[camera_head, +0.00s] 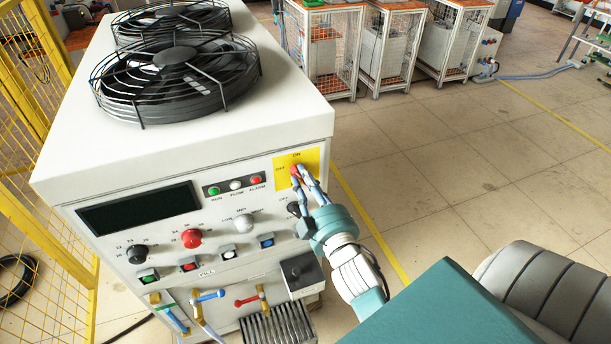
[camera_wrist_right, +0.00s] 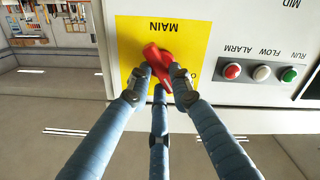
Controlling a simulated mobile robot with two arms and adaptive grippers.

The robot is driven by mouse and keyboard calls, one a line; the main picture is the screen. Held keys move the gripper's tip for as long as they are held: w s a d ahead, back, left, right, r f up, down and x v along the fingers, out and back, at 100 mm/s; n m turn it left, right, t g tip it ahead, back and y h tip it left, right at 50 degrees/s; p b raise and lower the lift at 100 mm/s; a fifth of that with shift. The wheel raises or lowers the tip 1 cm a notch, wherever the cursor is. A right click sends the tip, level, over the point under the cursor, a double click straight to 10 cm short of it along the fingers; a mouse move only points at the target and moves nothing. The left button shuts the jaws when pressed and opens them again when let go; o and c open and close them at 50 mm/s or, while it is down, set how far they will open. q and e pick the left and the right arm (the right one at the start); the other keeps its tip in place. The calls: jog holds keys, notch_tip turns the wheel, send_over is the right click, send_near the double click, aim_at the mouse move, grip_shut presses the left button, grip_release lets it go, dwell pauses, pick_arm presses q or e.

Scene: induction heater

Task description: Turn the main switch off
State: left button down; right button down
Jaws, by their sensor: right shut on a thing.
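The main switch is a red knob (camera_head: 295,170) on a yellow plate (camera_head: 281,178) at the upper right of the heater's front panel. In the head view the plate reads ON at the top and OFF at the left. My right gripper (camera_head: 303,174) is at the plate with its fingers closed around the knob. In the right wrist view, which is upside down, the red knob (camera_wrist_right: 158,54) sits tilted between the fingertips of my right gripper (camera_wrist_right: 159,80). The fingers hide part of the knob. My left gripper is not in view.
The heater cabinet (camera_head: 90,150) carries black fans (camera_head: 175,75) on top. Lamps (camera_head: 235,185), a red dial (camera_head: 191,237) and coloured valve handles (camera_head: 208,296) are below and left of the switch. A yellow fence (camera_head: 25,200) stands left. Floor (camera_head: 450,170) to the right is open.

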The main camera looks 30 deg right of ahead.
jog(key=n, duration=0.7)
jog(key=a+n+p, duration=0.1)
jog(key=n, duration=0.3)
jog(key=shift+w+f, duration=0.1)
jog(key=shift+d+n, duration=0.1)
jog(key=shift+n, duration=0.3)
jog(key=c, duration=1.5)
grip_release()
jog(key=shift+c, duration=0.2)
